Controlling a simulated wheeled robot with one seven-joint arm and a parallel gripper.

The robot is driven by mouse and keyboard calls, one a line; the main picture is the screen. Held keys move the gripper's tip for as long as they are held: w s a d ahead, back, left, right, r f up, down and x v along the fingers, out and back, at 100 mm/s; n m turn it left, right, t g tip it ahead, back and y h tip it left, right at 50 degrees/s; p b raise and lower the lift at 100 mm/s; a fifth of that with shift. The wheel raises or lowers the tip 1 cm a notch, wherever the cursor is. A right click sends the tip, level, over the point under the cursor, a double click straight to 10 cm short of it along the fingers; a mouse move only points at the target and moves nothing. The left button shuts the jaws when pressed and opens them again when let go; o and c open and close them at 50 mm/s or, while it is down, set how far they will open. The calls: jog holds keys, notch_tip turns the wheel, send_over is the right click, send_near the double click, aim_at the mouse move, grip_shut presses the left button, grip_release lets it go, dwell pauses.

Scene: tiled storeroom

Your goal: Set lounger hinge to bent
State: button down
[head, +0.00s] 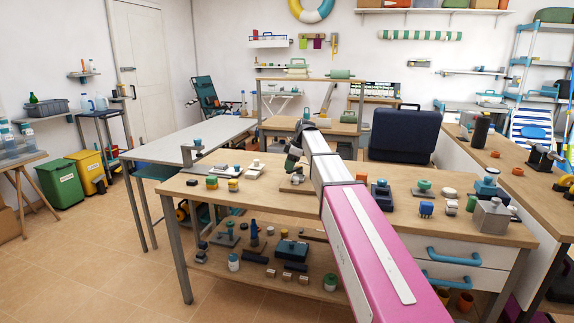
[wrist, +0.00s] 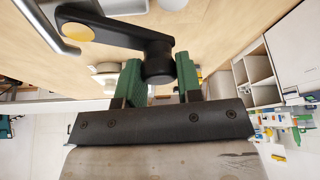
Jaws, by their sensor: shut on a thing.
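In the wrist view, a black hinge-like piece (wrist: 118,32) has a flat arm with a yellow disc at its left end and a round knob at its right end. I take it to be the lounger hinge, though no label shows. My gripper (wrist: 159,68) has green fingers on both sides of the knob and is shut on it. In the head view, my gripper (head: 294,158) is over the middle of the wooden workbench (head: 265,172), above a small wooden base (head: 297,186). The hinge itself is not clear there, and its angle cannot be read.
Small blocks and fittings stand on the bench on both sides, including a grey box (head: 491,217) at right. A lower shelf (head: 262,262) holds more parts. A grey table (head: 190,144) stands behind left. Tiled floor (head: 90,265) is open at left.

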jog(key=shift+s+d+n+g, duration=0.25)
jog(key=shift+d+n, duration=0.05)
jog(key=shift+n, duration=0.35)
jog(key=shift+s+d+n+g, duration=0.2)
jog(key=shift+d+n+g, duration=0.1)
jog(key=shift+n, duration=0.35)
jog(key=c, duration=0.8)
grip_release()
jog(key=shift+d+r, duration=0.1)
jog(key=v, duration=1)
jog(key=shift+r, duration=0.3)
